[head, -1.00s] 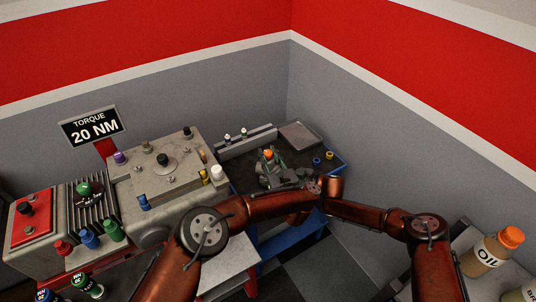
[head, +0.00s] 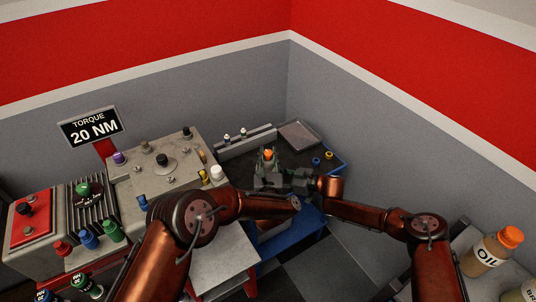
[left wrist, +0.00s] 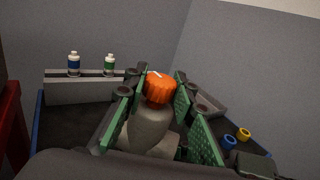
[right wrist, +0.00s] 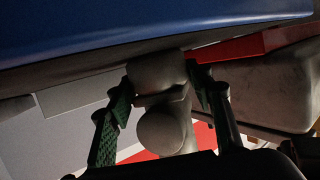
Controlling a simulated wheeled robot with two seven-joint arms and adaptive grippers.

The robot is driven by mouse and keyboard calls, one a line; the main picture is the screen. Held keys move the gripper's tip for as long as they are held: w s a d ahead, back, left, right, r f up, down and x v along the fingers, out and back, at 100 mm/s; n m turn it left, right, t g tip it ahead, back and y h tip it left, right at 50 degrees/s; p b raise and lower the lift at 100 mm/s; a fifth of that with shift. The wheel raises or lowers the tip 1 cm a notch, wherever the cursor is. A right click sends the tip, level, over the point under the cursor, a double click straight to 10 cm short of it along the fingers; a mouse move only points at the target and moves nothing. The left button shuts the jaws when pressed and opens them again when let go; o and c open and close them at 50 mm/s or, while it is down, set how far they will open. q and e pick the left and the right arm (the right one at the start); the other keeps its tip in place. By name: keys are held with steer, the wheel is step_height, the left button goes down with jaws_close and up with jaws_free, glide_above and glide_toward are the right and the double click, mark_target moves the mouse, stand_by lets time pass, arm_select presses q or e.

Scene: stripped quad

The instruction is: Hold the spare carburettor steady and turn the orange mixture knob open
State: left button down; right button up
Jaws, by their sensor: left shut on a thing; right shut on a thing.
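The spare carburettor (left wrist: 148,130) is a grey rounded body on the dark-topped cart in the corner. Its orange mixture knob (head: 268,154) is on top and also shows in the left wrist view (left wrist: 160,88), with a pale mark on its top. My left gripper (left wrist: 155,82) has its green fingers on both sides of the knob and is shut on it. My right gripper (right wrist: 160,82) is shut on the carburettor's grey body (right wrist: 160,125), low from the side. In the head view my grippers hide most of the carburettor, and the contact points are not clear.
The blue-edged cart (head: 344,166) bears a blue ring (head: 316,161), a yellow ring (head: 329,155), a grey tray (head: 299,135) and a rail with two small bottles (head: 246,139). A grey engine block (head: 130,190) stands close at the left. Walls close in behind.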

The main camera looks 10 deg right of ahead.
arm_select(q)
steer(key=shift+a+m+h, duration=0.1)
steer(key=shift+m+h, duration=0.3)
steer(key=shift+h, duration=0.2)
steer(key=c, duration=1.6)
jaws_free()
steer(key=v, duration=1.2)
steer(key=shift+r, duration=0.15)
